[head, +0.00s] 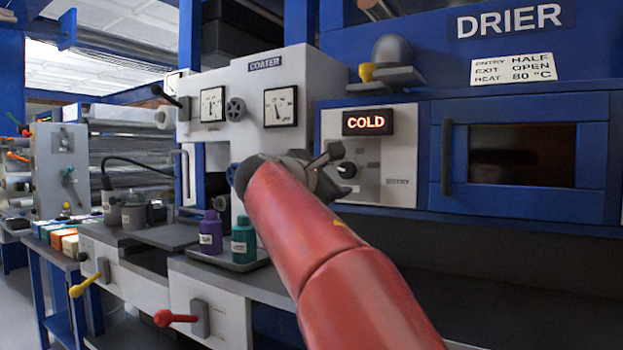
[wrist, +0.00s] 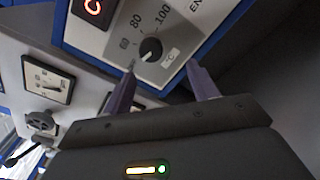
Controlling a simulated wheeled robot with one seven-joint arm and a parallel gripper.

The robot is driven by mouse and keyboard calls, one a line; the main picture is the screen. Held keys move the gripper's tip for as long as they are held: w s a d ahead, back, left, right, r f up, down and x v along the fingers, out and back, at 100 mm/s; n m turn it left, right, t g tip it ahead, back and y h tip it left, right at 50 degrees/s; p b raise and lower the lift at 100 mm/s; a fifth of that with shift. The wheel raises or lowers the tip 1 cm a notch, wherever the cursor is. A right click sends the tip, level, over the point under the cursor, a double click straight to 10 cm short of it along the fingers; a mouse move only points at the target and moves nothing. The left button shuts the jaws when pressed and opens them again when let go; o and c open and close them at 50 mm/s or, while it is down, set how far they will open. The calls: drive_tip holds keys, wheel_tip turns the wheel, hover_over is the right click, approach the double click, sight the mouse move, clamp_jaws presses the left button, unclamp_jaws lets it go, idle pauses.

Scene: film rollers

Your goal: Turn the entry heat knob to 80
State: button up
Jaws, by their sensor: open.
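The entry heat knob is a small black knob (head: 346,170) on a pale panel (head: 397,165) of the drier, below a lit red COLD sign (head: 367,122). In the wrist view the knob (wrist: 152,48) sits inside a printed scale with 80 and 100 legible above it. A light mark shows on the knob's lower-left side; its exact reading is unclear. My gripper (head: 328,160) is near the knob, in front of the panel. In the wrist view its two fingers (wrist: 161,69) are spread, with the knob just beyond the tips and nothing between them.
A drier card (head: 512,68) reads entry half, exit open, heat 80 °C. A blue door with a dark window (head: 522,155) is right of the panel. The coater (head: 265,62) with dials stands left. Purple (head: 210,232) and teal (head: 243,240) bottles stand on a tray below my arm.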

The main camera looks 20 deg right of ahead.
sight(345, 171)
drive_tip(key=shift+h, duration=0.3)
drive_tip(key=x, duration=0.2)
drive_tip(key=p+x, duration=0.1)
drive_tip(key=x, duration=0.2)
drive_tip(key=r+x, duration=0.1)
drive_tip(key=x, duration=0.2)
drive_tip(key=shift+w+a, duration=0.25)
drive_tip(key=shift+w, duration=0.05)
drive_tip(key=shift+c, duration=0.3)
drive_tip(key=c, duration=0.9)
